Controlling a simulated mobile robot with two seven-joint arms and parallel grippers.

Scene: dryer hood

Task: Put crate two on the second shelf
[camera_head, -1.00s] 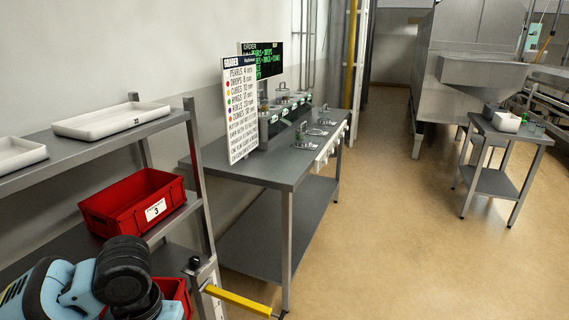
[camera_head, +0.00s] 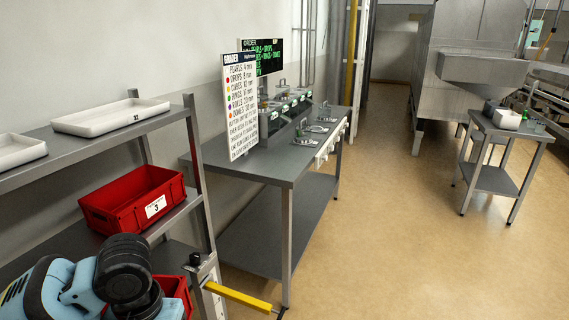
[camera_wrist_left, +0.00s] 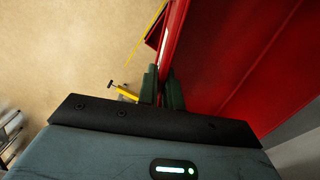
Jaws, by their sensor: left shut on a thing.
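A red crate (camera_head: 175,287) shows in part behind my left arm, low at the left in the head view; its label is hidden, so I cannot read its number. In the left wrist view my left gripper (camera_wrist_left: 162,88) is shut on the thin wall of a red crate (camera_wrist_left: 228,65), whose inside fills the right side. In the head view the arm hides the left fingertips. Another red crate labelled 3 (camera_head: 120,208) stands on the rack shelf (camera_head: 75,242) below the top one. My right gripper is not in view.
White trays (camera_head: 110,117) lie on the rack's top shelf. The rack post (camera_head: 199,185) and a yellow bar (camera_head: 238,297) are close to my arm. A grey bench (camera_head: 275,170) with a sign stands beyond. The floor at right is clear up to a small table (camera_head: 495,180).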

